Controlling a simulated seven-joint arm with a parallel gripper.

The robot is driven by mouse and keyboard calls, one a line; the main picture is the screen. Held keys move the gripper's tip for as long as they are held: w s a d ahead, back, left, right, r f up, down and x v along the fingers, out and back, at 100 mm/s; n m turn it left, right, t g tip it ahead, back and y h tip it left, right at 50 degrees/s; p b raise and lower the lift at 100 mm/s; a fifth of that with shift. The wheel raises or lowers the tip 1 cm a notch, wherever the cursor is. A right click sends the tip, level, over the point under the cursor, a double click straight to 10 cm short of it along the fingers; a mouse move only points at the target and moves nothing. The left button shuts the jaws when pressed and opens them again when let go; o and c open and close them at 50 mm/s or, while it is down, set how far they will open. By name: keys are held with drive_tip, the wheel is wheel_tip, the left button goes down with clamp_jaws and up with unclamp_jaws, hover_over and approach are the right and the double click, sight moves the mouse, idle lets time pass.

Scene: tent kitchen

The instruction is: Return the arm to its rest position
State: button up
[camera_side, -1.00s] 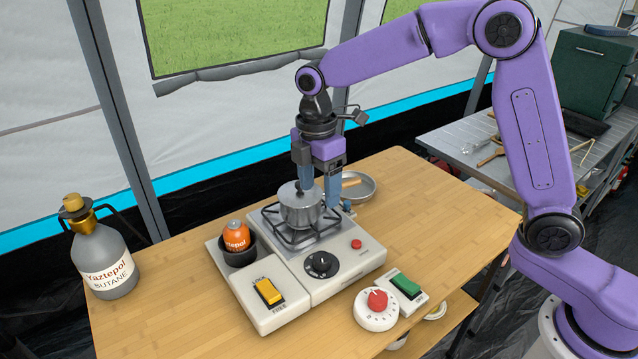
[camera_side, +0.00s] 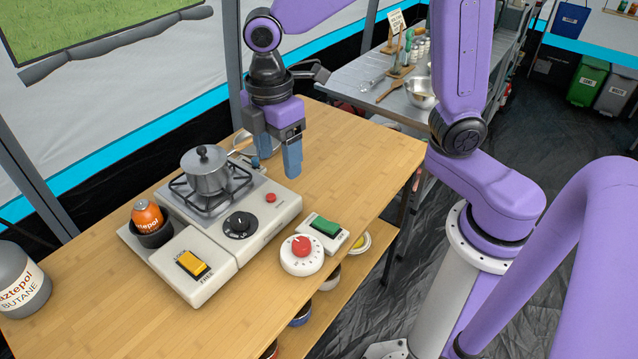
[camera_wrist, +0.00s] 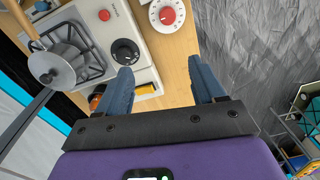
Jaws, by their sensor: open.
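My gripper (camera_side: 277,163) is open and empty. In the side view it hangs above the table at the back right of the stove, to the right of the pot and apart from it. In the wrist view its two blue fingers (camera_wrist: 160,92) are spread with nothing between them. The lidded metal pot (camera_side: 206,172) sits upright on the burner of the white camp stove (camera_side: 275,208). The pot also shows at the left of the wrist view (camera_wrist: 58,68).
An orange canister (camera_side: 147,216) sits in the stove's left holder. A timer with a red knob (camera_side: 302,255) and a green switch (camera_side: 325,228) stand at the front right. A pan lies behind the stove. A grey butane bottle (camera_side: 18,282) is far left. The table's right part is clear.

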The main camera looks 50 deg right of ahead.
drive_tip(key=s+d+f+m, duration=0.1)
drive_tip(key=s+d, duration=0.4)
drive_tip(key=s, duration=0.4)
drive_tip(key=s+d+m, duration=0.2)
drive_tip(key=s+d, duration=0.4)
drive_tip(key=s, duration=0.3)
drive_tip(key=shift+s+f+m, duration=0.2)
drive_tip(key=shift+f+m, duration=0.1)
drive_tip(key=shift+f, duration=0.1)
drive_tip(key=shift+w+a, duration=0.1)
drive_tip(key=shift+a, duration=0.05)
idle(0.3)
